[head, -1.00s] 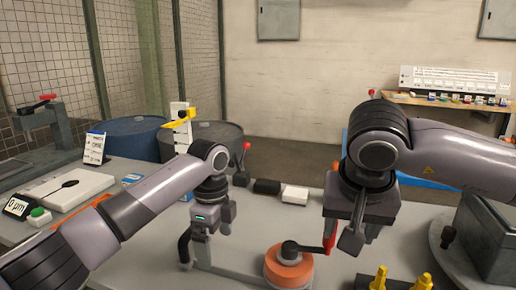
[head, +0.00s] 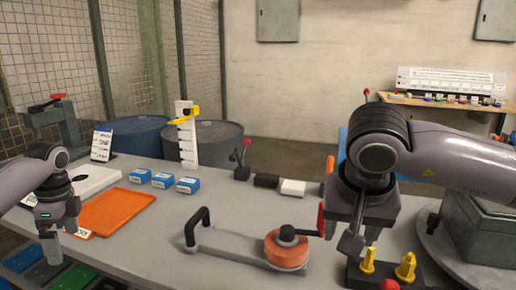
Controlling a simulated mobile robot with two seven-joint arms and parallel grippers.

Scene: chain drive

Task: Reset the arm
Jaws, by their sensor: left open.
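My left gripper (head: 58,232) hangs at the left edge of the head view, fingers down and apart. It is empty, beside the orange tray (head: 118,208) and above the table's front left edge. My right gripper (head: 358,240) points down at the right of the table, above and behind the yellow pegs (head: 368,262). A red part (head: 321,218) shows at its left side; whether the gripper touches it is unclear. Its finger gap is not clear. A grey plate with a black handle (head: 198,228) and an orange disc (head: 286,250) lies on the table, apart from my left gripper.
Three blue boxes (head: 162,180) stand behind the tray. A white stand with a yellow pointer (head: 188,135), a small red-knobbed lever (head: 241,165) and black and white blocks (head: 292,187) are along the back. A grey machine (head: 480,222) is at the right. The middle left is clear.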

